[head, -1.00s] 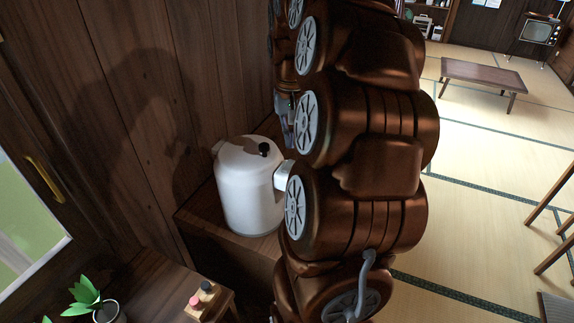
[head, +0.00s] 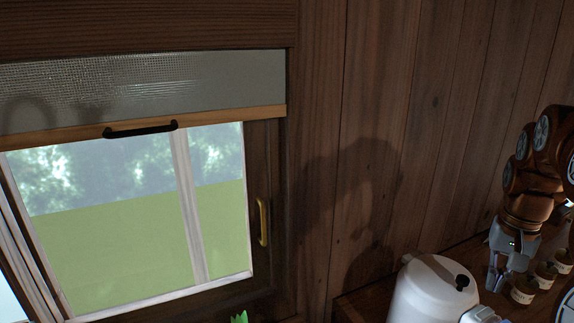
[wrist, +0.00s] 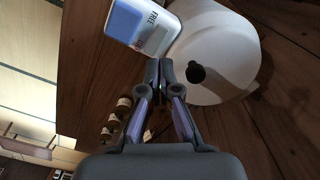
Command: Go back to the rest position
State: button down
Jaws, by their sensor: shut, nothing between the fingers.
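My gripper (head: 492,288) is at the right of the head view, pointing down above the wooden counter, between the white pot (head: 432,292) and several small jars (head: 523,290). In the wrist view, my gripper (wrist: 161,68) has its fingertips together with nothing between them. The white pot with a dark knob also shows there (wrist: 218,65), just right of the fingertips. I cannot tell how far apart they are. My arm is folded in large bends at the right edge of the head view.
A blue and white item lettered "FREE" (wrist: 142,25) is beside the pot in the wrist view. The small jars (wrist: 108,130) stand left of my fingers. A plank wall (head: 385,110) and a window with a blind (head: 140,90) are behind. Tatami floor (wrist: 32,45) shows at left.

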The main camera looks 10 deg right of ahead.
jog(key=s+a+f+n, duration=0.1)
jog(key=a+f+n, duration=0.15)
jog(key=a, duration=0.85)
jog(key=s+a+f+n+g, duration=0.1)
jog(key=s+a+f+n, duration=0.2)
jog(key=s+a, duration=0.4)
jog(key=s+a+f+n, duration=0.3)
jog(key=s+a+f, duration=0.1)
jog(key=s+a, duration=0.4)
jog(key=shift+s+a+f+g, duration=0.2)
jog(key=shift+a+g, duration=0.2)
jog(key=shift+a, duration=0.7)
jog(key=shift+d, duration=0.1)
